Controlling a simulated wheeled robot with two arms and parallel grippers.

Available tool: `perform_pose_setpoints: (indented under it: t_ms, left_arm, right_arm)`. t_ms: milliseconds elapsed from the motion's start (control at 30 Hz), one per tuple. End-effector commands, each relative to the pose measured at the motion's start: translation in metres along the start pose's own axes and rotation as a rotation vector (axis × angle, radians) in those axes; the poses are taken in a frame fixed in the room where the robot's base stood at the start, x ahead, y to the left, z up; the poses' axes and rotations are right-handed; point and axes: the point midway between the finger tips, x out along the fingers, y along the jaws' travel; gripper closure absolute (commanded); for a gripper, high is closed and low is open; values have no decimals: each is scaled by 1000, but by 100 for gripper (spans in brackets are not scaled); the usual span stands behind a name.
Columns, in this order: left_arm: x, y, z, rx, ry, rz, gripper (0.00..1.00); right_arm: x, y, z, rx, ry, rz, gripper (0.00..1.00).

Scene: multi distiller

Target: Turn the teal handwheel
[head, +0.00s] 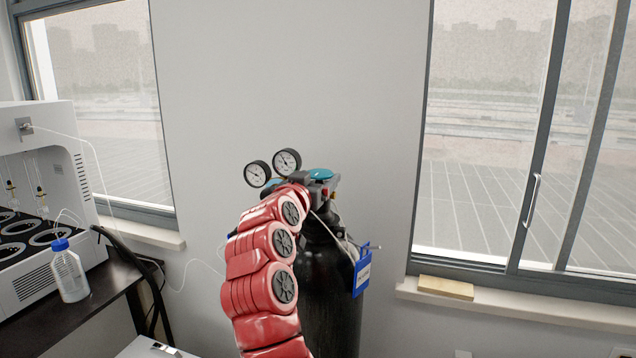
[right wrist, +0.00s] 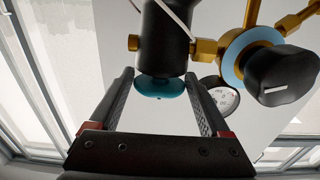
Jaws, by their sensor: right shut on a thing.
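The teal handwheel (head: 320,174) sits on top of the black gas cylinder (head: 330,290), by the regulator. In the right wrist view the teal handwheel (right wrist: 160,86) is at the end of the dark valve body, between the two fingers. My right gripper (right wrist: 160,76) is shut on it, one finger on each side. In the head view my red right arm reaches up in front of the cylinder and hides part of the valve and most of the gripper. My left gripper is out of view.
Two round pressure gauges (head: 272,167) stand left of the handwheel. In the wrist view brass fittings and a black knob (right wrist: 283,75) are close on the right. A bench with a white machine (head: 45,190) and bottle (head: 68,272) is left.

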Motion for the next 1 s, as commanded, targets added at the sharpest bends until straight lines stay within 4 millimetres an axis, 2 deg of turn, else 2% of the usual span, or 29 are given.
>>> perform_pose_setpoints:
  t_ms: [367, 400, 467, 1000]
  left_arm:
    - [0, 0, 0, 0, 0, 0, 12]
    - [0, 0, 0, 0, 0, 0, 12]
    - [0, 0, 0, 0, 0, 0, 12]
    - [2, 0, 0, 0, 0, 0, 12]
  right_arm:
    - [0, 0, 0, 1, 0, 3, 75]
    - [0, 0, 0, 1, 0, 3, 12]
    - [0, 0, 0, 1, 0, 3, 2]
    - [0, 2, -1, 1, 1, -13, 0]
